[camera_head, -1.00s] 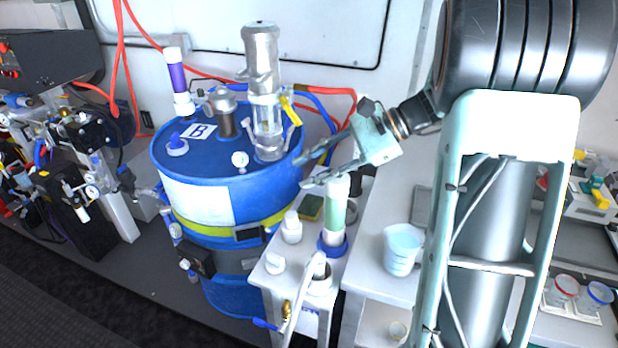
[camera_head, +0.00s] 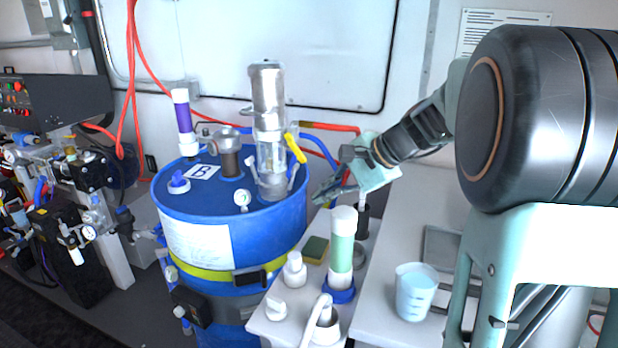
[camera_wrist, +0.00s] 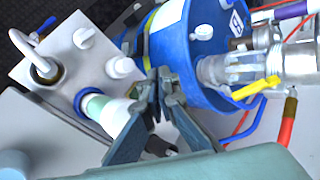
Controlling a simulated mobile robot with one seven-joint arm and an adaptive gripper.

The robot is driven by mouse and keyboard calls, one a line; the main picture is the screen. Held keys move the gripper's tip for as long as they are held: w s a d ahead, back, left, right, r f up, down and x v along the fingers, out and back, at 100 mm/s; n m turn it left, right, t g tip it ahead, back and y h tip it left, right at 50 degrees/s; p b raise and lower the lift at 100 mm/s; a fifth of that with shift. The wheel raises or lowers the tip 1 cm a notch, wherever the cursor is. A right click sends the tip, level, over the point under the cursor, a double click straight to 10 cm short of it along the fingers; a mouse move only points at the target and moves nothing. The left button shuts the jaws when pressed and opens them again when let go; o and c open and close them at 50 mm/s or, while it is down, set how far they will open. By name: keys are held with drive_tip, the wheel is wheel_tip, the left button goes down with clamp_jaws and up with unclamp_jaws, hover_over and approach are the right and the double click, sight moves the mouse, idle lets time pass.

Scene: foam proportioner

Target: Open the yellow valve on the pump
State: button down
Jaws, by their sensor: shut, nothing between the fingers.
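The yellow valve handle (camera_head: 295,148) is on the right side of the silver pump (camera_head: 269,120), which stands on top of the blue drum (camera_head: 232,215). In the wrist view, the yellow handle (camera_wrist: 256,88) is to the right of my gripper, in front of the clear and metal pump body (camera_wrist: 238,68). My gripper (camera_head: 322,196) is to the right of the drum in the head view, lower than the handle and apart from it. In the wrist view, the fingertips of my gripper (camera_wrist: 160,80) are together with nothing held.
A clear tube with green contents and a white cap (camera_head: 342,245) stands close below my gripper on a small white stand. Red and blue hoses (camera_head: 330,128) run behind the pump. A beaker (camera_head: 414,292) stands at right.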

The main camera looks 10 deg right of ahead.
drive_tip(key=w+d+r+t+h+b, duration=0.4)
drive_tip(key=w+r+t+h+b, duration=0.1)
drive_tip(key=w+r+t+b, duration=0.3)
drive_tip(key=g+p, duration=0.1)
approach(295, 148)
drive_tip(key=w+d+f, duration=0.2)
drive_tip(key=w+d, duration=0.3)
drive_tip(key=a+f, duration=0.1)
drive_tip(key=w+a+f, duration=0.1)
drive_tip(key=a, duration=0.1)
drive_tip(key=shift+n, duration=0.3)
drive_tip(key=shift+s+f+b, duration=0.1)
drive_tip(key=shift+f+b, duration=0.1)
drive_tip(key=shift+b, duration=0.1)
drive_tip(key=shift+b, duration=0.8)
drive_tip(key=shift+f+y+b, duration=0.1)
drive_tip(key=shift+y+b, duration=0.2)
drive_tip(key=shift+b, duration=0.05)
